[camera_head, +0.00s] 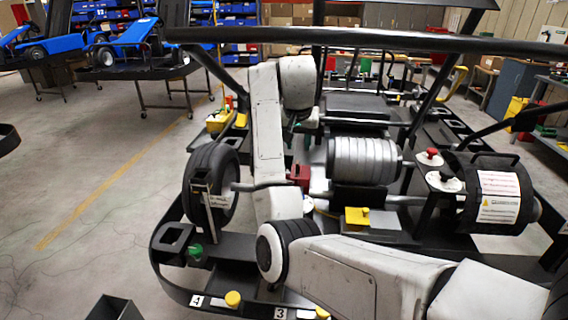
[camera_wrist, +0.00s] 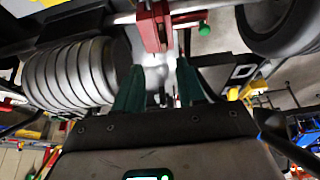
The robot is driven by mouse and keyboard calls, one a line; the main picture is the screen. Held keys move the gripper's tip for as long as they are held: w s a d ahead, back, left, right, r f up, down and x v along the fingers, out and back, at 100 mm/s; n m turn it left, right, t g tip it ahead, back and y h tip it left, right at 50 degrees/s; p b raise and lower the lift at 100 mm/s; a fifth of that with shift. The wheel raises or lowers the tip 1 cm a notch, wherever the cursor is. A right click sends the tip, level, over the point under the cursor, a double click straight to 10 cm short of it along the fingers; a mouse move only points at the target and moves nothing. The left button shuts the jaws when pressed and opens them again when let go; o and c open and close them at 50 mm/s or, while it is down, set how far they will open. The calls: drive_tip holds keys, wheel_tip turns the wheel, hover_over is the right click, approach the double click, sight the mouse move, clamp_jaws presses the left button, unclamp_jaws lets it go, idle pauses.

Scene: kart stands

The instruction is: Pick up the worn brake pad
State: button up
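A red brake caliper (camera_head: 300,176) sits on the kart's rear axle, left of the ribbed silver cylinder. In the wrist view the red caliper (camera_wrist: 153,27) is just beyond my fingertips. My gripper (camera_wrist: 160,66) shows two dark green fingers standing apart, with a pale shiny surface seen between them. I see nothing clearly held. In the head view my gripper (camera_head: 294,132) hangs above the caliper, partly hidden by my own arm. I cannot make out the worn brake pad for certain in either view.
The ribbed silver cylinder (camera_head: 362,160) and a black tyre (camera_head: 211,184) flank the caliper. Dark frame bars cross above. A yellow block (camera_head: 357,216) and a black cylinder with a label (camera_head: 499,196) are nearby.

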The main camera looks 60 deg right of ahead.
hover_over(297, 162)
drive_tip(key=s+a, duration=0.1)
drive_tip(key=a, duration=0.1)
drive_tip(key=f, duration=0.4)
drive_tip(key=shift+a+f+p, duration=0.2)
drive_tip(key=shift+p, duration=0.15)
drive_tip(key=shift+p+x, duration=0.7)
drive_tip(key=shift+x, duration=2.25)
drive_tip(key=shift+d, duration=0.1)
drive_tip(key=shift+r, duration=0.1)
clamp_jaws()
